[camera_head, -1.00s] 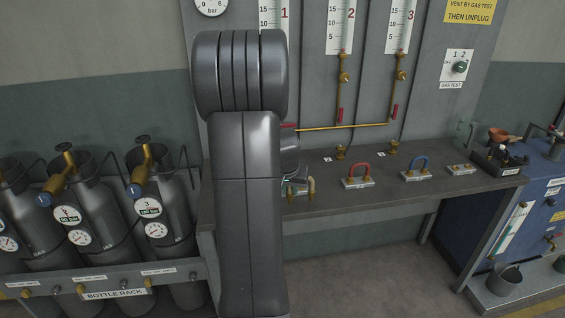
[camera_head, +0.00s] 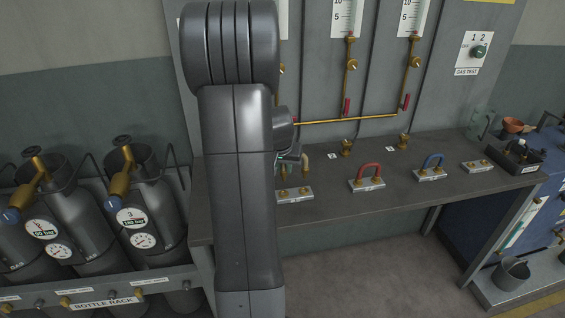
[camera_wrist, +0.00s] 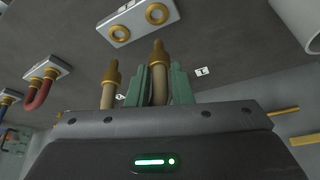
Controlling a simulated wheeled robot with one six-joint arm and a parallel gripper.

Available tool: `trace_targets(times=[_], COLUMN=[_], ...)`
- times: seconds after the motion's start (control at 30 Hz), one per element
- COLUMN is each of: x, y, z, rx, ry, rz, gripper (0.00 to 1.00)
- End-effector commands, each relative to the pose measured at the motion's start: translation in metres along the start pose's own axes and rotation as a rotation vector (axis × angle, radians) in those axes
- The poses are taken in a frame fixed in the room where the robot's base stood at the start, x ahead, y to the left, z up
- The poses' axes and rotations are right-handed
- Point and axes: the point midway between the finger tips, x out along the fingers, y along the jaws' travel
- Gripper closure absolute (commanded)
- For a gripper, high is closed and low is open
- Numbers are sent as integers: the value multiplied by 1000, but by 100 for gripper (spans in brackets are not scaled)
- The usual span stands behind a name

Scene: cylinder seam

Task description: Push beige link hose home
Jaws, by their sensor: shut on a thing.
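The beige link hose (camera_wrist: 160,90) has brass end fittings; one leg sits between my gripper's green fingers and the other leg (camera_wrist: 109,90) stands beside them. My gripper (camera_wrist: 159,84) is shut on it. In the head view a small part of the hose (camera_head: 305,163) shows above the bench, beside my arm. A pale plate with two brass fittings (camera_head: 295,195) lies below it; in the wrist view the plate (camera_wrist: 124,27) appears apart from the hose ends.
A red hose (camera_head: 370,171) and a blue hose (camera_head: 433,160) stand on their plates to the right. Brass outlets (camera_head: 347,147) sit at the bench back under a brass pipe. A black tray (camera_head: 513,158) is at the right end. Gas bottles stand left.

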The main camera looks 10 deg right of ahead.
Motion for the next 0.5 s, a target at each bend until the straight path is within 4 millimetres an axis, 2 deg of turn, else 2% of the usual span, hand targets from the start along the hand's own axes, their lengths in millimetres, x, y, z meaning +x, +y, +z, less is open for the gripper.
trace_targets(times=[0.4,0.5], x=[1,7], y=[0,0], z=[1,4], rx=[-7,-6], ry=[2,1], rz=[0,1], gripper=[100,100])
